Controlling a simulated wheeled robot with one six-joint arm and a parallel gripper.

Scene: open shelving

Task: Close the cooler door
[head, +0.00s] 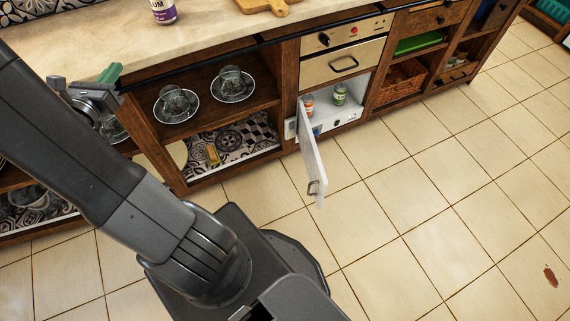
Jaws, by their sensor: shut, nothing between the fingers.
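The cooler door (312,158) is a thin white panel with a small handle (313,188) near its lower outer end. It stands wide open, hinged at the left side of the cooler and jutting out over the floor. The white cooler (350,114) is built into the wooden unit under a drawer front, with a few jars inside, one of them green-labelled (340,94). My gripper (112,74) is at the left, in front of the shelving and well apart from the door. Its fingers are green-tipped and closed together, holding nothing.
Open shelves left of the cooler hold glass cups on saucers (233,86). A wicker basket (400,82) sits in the shelf to the right. A purple-labelled bottle (163,11) and wooden board (268,5) are on the counter.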

